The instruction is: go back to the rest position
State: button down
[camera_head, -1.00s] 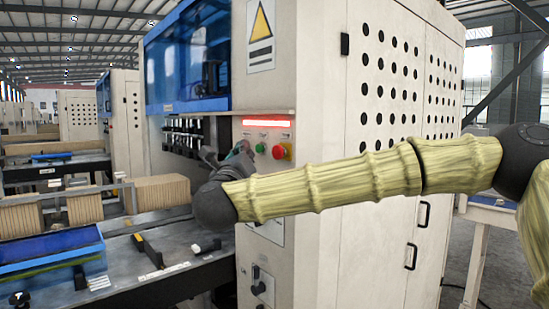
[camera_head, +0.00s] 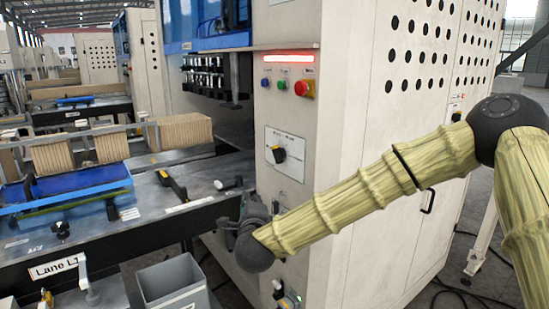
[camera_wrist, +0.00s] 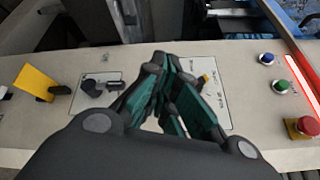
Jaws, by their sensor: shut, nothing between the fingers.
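My gripper (camera_head: 250,208) is low in front of the machine's white control face, below and left of the black rotary switch (camera_head: 279,154). In the wrist view, its dark fingers with green pads (camera_wrist: 167,68) come together at the tips and hold nothing. The gap between fingertips and panel cannot be judged. In the head view, my dark wrist hides part of the gripper.
Red (camera_head: 304,88), green (camera_head: 282,84) and blue (camera_head: 265,83) buttons sit under a lit red bar (camera_head: 289,58). The lane table (camera_head: 150,215) bears a blue tray (camera_head: 70,185) and brown stacks (camera_head: 185,131). A grey bin (camera_head: 175,287) stands below the table's front edge.

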jog(key=s+d+f+n+g, duration=0.35)
jog(key=s+f, duration=0.25)
jog(key=f, duration=0.7)
jog(key=s+d+f+n+g+y, duration=0.15)
jog(key=s+f+n, duration=0.4)
jog(key=f, duration=0.75)
jog(key=s+d+f+n+g, duration=0.35)
jog(key=s+f, duration=0.45)
jog(key=f, duration=0.5)
jog(key=s+d+f+n+g+h, duration=0.1)
jog(key=s+d+f+n+g, duration=0.1)
jog(key=s+d, duration=0.5)
jog(key=s+d+f+n+g+h, duration=0.1)
jog(key=s+d+f+n+g, duration=0.2)
jog(key=s, duration=1)
jog(key=s+d+f+n+g+h, duration=0.1)
jog(key=s+d+f+g, duration=0.3)
jog(key=s+d+f, duration=0.4)
jog(key=s+d+n, duration=0.1)
jog(key=s+d, duration=0.1)
jog(key=shift+s+d+f+n+h, duration=0.25)
jog(key=shift+s+d+n+h, duration=0.05)
jog(key=shift+n+h, duration=0.05)
